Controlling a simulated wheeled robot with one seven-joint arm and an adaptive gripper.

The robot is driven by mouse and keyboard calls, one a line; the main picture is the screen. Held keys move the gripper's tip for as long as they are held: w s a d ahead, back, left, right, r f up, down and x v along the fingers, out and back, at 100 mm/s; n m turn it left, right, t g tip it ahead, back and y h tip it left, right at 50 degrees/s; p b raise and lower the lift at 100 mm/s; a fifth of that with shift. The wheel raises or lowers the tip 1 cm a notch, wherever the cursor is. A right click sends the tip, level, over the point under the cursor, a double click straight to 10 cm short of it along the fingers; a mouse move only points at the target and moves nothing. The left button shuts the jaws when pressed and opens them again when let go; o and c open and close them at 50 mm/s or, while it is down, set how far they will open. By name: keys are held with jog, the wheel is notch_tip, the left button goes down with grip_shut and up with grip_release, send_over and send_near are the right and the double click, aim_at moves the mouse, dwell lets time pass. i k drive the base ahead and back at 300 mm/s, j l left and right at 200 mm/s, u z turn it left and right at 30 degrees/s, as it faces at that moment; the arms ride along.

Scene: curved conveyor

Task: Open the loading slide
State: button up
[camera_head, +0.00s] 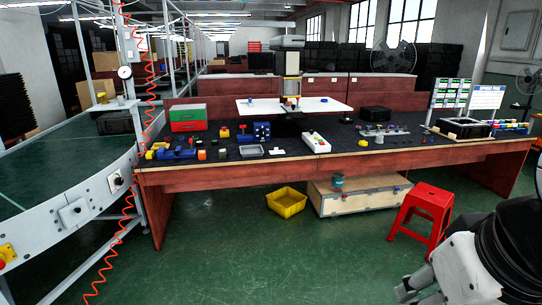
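My gripper (406,290) shows at the lower right edge, in front of the work table (330,166) and low over the floor. It is partly cut off by the frame, and I cannot tell whether its fingers are open or shut. Nothing is seen in it. I cannot clearly pick out the loading slide. A machine with a grey head (291,43) and a yellow-grey column stands at the back middle of the table, with a wide white plate (330,104) at its base. My gripper is well apart from the table and the machine.
A curved green conveyor (75,165) with grey side panels runs along the left. A red stool (424,212), a yellow bin (286,201) and a wooden crate (358,197) stand on the floor. Small parts and red and green boxes (188,118) lie on the table. The floor in front is clear.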

aim_at(293, 108)
jog(key=i, duration=1.95)
jog(key=i+z, duration=0.1)
jog(key=i, duration=0.5)
jog(key=i+j+z, duration=0.1)
jog(key=i, duration=0.5)
jog(key=i+j+z, duration=0.15)
jog(key=i, duration=0.5)
jog(key=i+j+z, duration=0.25)
jog(key=i, duration=0.15)
jog(key=i+j+z, duration=0.3)
jog(key=i+l, duration=0.05)
